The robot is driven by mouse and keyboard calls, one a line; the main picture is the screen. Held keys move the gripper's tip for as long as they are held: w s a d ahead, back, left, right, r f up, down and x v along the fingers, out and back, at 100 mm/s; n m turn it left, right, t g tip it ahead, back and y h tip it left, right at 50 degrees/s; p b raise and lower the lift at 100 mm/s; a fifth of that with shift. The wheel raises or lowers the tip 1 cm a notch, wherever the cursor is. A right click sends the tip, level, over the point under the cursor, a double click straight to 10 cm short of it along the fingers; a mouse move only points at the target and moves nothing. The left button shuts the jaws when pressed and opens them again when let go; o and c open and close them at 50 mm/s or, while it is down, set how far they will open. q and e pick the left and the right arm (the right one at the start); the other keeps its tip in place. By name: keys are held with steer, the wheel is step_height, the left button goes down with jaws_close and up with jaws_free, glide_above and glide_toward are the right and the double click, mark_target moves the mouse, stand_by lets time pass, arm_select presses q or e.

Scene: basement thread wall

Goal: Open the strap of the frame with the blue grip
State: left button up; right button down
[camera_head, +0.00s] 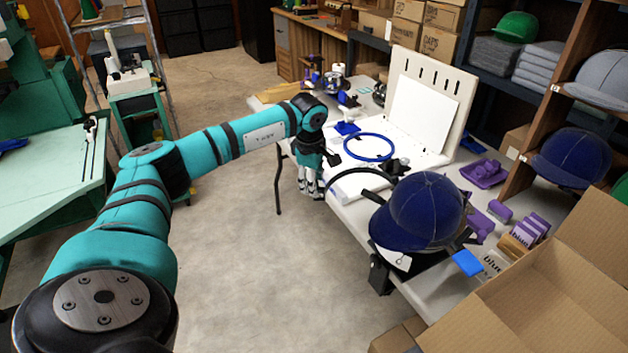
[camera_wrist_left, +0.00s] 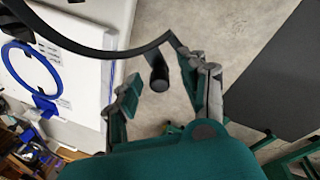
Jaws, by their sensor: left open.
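A navy cap (camera_head: 418,210) sits on a dark frame at the table's near edge. A blue grip (camera_head: 467,262) sticks out at its lower right; the cap hides most of the frame. A thin black curved band, seemingly the strap (camera_head: 352,171), swings out left of the cap. In the wrist view the strap (camera_wrist_left: 95,50) arcs across the top, with a black cylindrical knob (camera_wrist_left: 159,77) between my fingers. My left gripper (camera_head: 312,190) is at the table's left edge, below the strap's outer end. Its fingers (camera_wrist_left: 163,92) are apart on either side of the knob; contact is unclear.
A blue ring (camera_head: 368,147) lies on a white board behind the strap. Purple items (camera_head: 485,172) lie right of the cap. An open cardboard box (camera_head: 545,300) fills the near right. A pale green table (camera_head: 45,180) stands left. The floor (camera_head: 240,230) between is mostly clear.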

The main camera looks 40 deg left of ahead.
arm_select(q)
step_height(320, 180, up, 12)
steer(key=s, duration=0.2)
steer(key=shift+d, duration=0.45)
steer(key=shift+f, duration=0.15)
